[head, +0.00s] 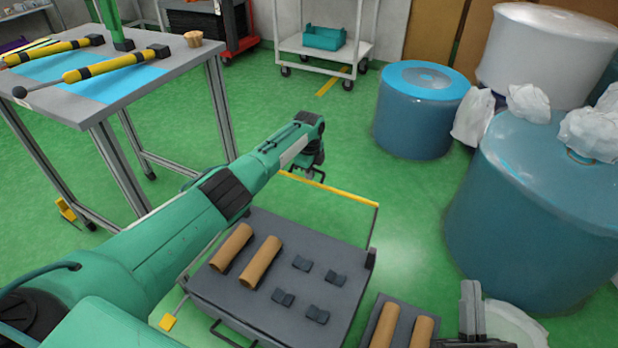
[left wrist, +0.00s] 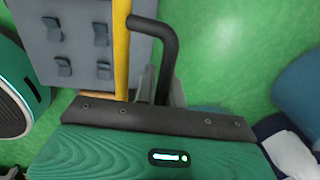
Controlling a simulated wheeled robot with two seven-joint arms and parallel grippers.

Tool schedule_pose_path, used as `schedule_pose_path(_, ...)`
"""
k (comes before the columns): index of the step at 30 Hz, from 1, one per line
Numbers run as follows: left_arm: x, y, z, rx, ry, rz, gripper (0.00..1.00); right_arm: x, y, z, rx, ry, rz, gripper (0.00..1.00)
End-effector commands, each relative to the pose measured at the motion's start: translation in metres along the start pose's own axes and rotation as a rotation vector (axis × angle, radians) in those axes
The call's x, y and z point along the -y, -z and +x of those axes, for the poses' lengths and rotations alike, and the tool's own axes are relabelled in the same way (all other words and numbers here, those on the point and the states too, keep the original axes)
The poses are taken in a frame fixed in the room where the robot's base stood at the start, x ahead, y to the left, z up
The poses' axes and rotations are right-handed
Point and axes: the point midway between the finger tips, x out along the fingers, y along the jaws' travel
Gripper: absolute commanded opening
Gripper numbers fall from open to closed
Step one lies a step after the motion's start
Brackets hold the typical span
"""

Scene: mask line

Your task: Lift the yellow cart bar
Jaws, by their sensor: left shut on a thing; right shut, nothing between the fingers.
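The yellow cart bar (head: 335,188) spans the far end of a grey cart (head: 300,240) in the head view. In the left wrist view, the bar (left wrist: 121,50) runs down the left with a bent black handle (left wrist: 168,45) attached. My left gripper (head: 312,172) is at the bar. Its fingers (left wrist: 162,92) are shut around the lower end of the black handle, beside the yellow tube. The exact contact is partly hidden behind the gripper's dark edge. My right gripper (head: 472,290) is at the bottom right of the head view, shut and empty, away from the bar.
The cart carries two brown rolls (head: 261,262) and several small black brackets (head: 302,263). A smaller grey board with brown rolls (head: 385,325) lies to its right. Large blue drums (head: 540,230) stand at right, a workbench (head: 130,90) at left.

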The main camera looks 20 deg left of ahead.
Motion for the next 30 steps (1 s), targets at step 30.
schedule_pose_path(30,0.003,-0.001,0.004,0.001,-0.002,-0.001,0.2,-0.004,0.035,0.006,-0.194,0.005,-0.026,0.0)
